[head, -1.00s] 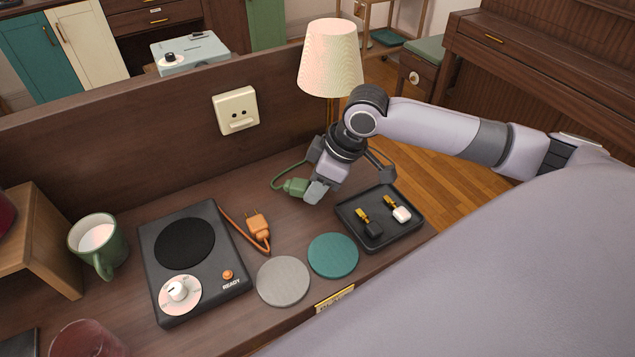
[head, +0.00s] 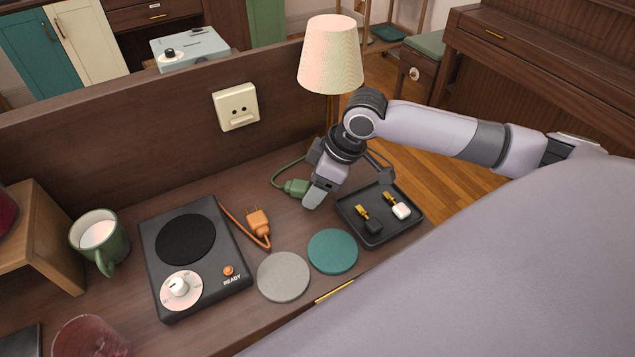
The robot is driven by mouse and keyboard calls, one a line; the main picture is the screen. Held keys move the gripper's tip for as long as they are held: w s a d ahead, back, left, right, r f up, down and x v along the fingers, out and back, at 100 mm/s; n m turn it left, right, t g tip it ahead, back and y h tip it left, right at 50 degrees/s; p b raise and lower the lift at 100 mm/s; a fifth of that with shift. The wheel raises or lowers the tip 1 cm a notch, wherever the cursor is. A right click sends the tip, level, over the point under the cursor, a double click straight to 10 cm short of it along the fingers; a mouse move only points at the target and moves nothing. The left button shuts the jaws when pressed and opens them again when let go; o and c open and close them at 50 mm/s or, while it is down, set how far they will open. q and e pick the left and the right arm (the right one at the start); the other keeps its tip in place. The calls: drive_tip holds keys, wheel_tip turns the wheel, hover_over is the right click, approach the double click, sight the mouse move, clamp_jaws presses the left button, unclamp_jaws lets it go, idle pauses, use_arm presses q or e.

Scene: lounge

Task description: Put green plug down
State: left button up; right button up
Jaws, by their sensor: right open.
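The green plug (head: 295,187) lies on the brown desk, left of the black tray, with its green cord (head: 281,171) curving up behind it towards the lamp. My right gripper (head: 345,192) is directly beside the plug, at its right end, fingers pointing down and spread apart. One finger is close to the plug's right end and partly hides it. Whether that finger touches the plug I cannot tell. The other finger is near the black tray's back edge. My left gripper is not in view.
A black tray (head: 346,215) holds a black and a white plug-like piece. A teal disc (head: 333,251) and a grey disc (head: 283,277) lie in front. An orange plug (head: 258,221) lies beside the black hotplate (head: 215,265). A socket (head: 237,107) is on the back panel; a lamp (head: 330,55) stands behind my gripper.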

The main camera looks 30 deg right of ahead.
drive_tip(key=shift+r, duration=0.25)
drive_tip(key=v, duration=1.2)
drive_tip(key=shift+r+p, duration=0.3)
drive_tip(key=shift+r, duration=0.05)
